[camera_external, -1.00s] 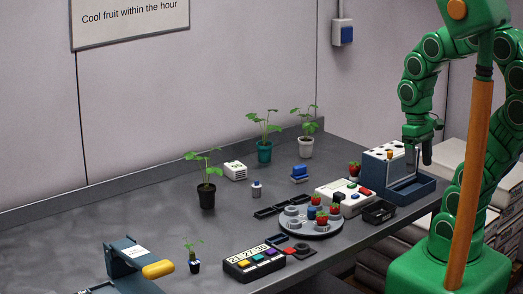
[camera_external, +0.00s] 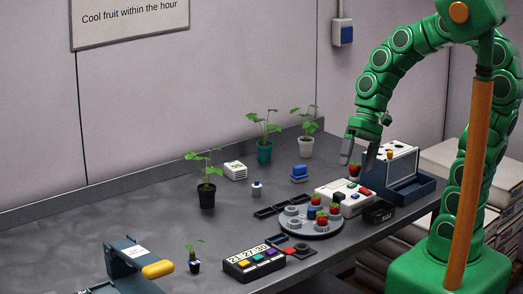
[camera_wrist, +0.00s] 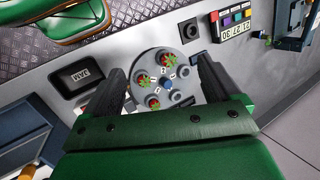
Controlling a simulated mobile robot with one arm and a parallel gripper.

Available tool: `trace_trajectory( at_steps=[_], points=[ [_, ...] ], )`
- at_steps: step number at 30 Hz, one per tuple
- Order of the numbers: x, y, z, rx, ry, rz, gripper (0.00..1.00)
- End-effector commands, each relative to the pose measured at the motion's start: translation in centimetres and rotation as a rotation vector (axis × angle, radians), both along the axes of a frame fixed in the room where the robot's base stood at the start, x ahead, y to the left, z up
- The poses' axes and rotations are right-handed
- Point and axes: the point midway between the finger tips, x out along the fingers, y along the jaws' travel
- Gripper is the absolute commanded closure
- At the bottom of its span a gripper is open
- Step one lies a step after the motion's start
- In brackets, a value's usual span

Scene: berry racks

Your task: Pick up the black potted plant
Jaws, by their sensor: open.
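The black potted plant (camera_external: 206,191) stands upright on the grey table, left of centre in the external view, with green leaves above a dark pot. A smaller plant in a dark pot with a white band (camera_external: 195,261) stands nearer the front. My gripper (camera_external: 358,158) is open and empty, in the air above the right part of the table, well to the right of the black potted plant. In the wrist view its two dark fingers (camera_wrist: 160,90) are apart, with the round tray beneath. The black potted plant does not show in the wrist view.
A teal-potted plant (camera_external: 264,152) and a white-potted plant (camera_external: 306,147) stand at the back. A round grey tray with strawberries (camera_external: 293,231), a white button box (camera_external: 343,199) and a colour-button panel (camera_external: 253,263) lie between. Bare table surrounds the black pot's left side.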

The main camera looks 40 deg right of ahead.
Motion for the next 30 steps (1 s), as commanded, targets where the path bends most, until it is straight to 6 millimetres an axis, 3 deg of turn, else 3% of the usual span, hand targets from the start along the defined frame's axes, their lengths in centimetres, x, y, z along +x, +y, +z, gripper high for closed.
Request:
trace_trajectory(
  at_steps=[6,15,21,30],
  points=[
    [4.5,6.0,1.1,0.184,0.064,-0.112,0.1],
    [11.0,12.4,2.3,0.404,0.203,-0.316,0.1],
    [15.9,15.6,2.3,0.523,0.32,-0.485,0.1],
    [23.8,18.3,-0.2,0.652,0.521,-0.775,0.1]
  ],
)
